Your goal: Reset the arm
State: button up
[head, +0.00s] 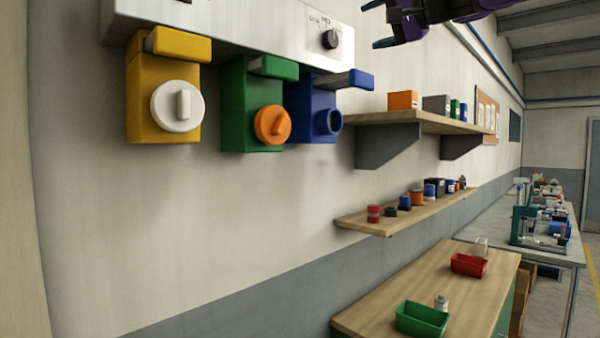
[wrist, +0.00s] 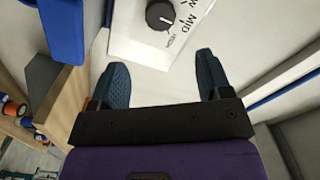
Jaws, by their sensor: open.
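My gripper (head: 391,27) hangs at the top of the head view, right of the white wall panel, with nothing held. In the wrist view my gripper (wrist: 161,85) is open, its two dark blue fingers apart and empty. Beyond the fingers is the white panel (wrist: 140,28) with a black dial (wrist: 160,15); the dial (head: 329,39) also shows in the head view. The dial's pointer is hard to read.
Under the panel are a yellow box with white knob (head: 178,105), a green box with orange knob (head: 272,125) and a blue box with blue socket (head: 327,122). A shelf (head: 430,121) with several boxes juts out right. A workbench (head: 380,308) holds red and green trays.

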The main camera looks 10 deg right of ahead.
jog(key=s+d+f+n+g+h, duration=0.1)
jog(key=s+f+g+h, duration=0.2)
jog(key=s+f, duration=0.7)
jog(key=s+d+f+n+g+h, duration=0.1)
jog(key=s+f, duration=0.9)
jog(key=f, duration=1)
jog(key=s+d+f+n+g+h, duration=0.2)
jog(key=s+f+g+h, duration=0.3)
jog(key=s+f, duration=0.5)
notch_tip(320, 180, down, 6)
jog(key=shift+d+r+h, duration=0.25)
jog(key=shift+d+h, duration=0.15)
jog(key=shift+h, duration=0.4)
jog(key=shift+s, duration=0.1)
jog(key=shift+c, duration=0.4)
